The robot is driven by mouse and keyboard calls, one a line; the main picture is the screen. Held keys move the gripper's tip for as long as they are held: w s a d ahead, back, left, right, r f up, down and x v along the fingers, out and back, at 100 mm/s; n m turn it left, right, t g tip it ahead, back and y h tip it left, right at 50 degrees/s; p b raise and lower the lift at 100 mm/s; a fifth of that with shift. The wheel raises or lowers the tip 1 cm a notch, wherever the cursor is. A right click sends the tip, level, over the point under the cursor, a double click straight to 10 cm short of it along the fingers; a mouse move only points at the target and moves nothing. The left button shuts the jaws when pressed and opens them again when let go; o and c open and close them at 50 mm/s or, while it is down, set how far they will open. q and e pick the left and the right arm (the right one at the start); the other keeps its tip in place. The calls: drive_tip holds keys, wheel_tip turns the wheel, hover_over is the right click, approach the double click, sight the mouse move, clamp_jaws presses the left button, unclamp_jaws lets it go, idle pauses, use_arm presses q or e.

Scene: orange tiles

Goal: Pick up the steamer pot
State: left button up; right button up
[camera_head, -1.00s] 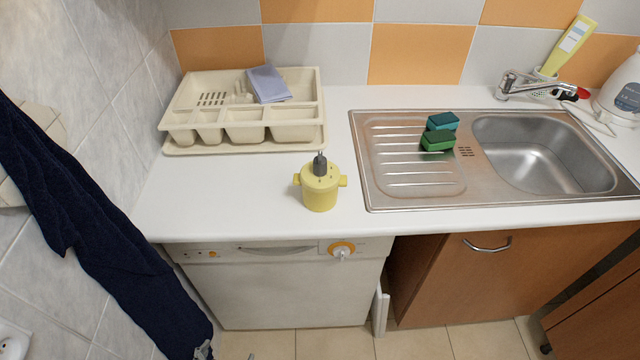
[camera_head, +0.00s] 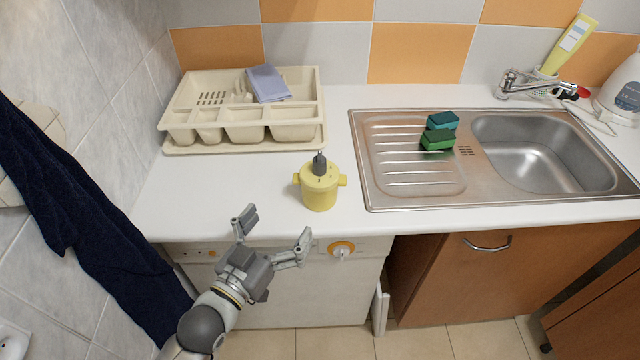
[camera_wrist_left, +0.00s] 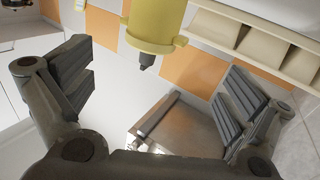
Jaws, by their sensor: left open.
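The steamer pot (camera_head: 319,192) is a small yellow pot with two side handles and a dark grey knob on its lid. It stands upright on the white countertop, left of the sink. My left gripper (camera_head: 276,232) is open and empty, in front of the counter edge, nearer to me and a little left of the pot. In the left wrist view, the pot (camera_wrist_left: 156,22) appears upside down at the top, beyond the two spread fingers (camera_wrist_left: 150,95); its upper part is cut off by the frame. My right gripper is not in view.
A cream dish rack (camera_head: 245,132) with a folded lilac cloth (camera_head: 268,84) stands behind the pot. Right of it is a steel sink (camera_head: 405,192) with stacked green sponges (camera_head: 438,139). The countertop (camera_head: 220,190) around the pot is clear. A dark towel (camera_head: 85,215) hangs at left.

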sight(307, 184)
use_arm(q)
drive_tip(key=x, duration=1.2)
drive_tip(key=shift+d, duration=0.25)
drive_tip(key=shift+s, duration=0.1)
drive_tip(key=shift+r, duration=0.1)
drive_tip(key=c, duration=1.1)
wheel_tip(307, 184, up, 10)
drive_tip(key=shift+f, duration=4.05)
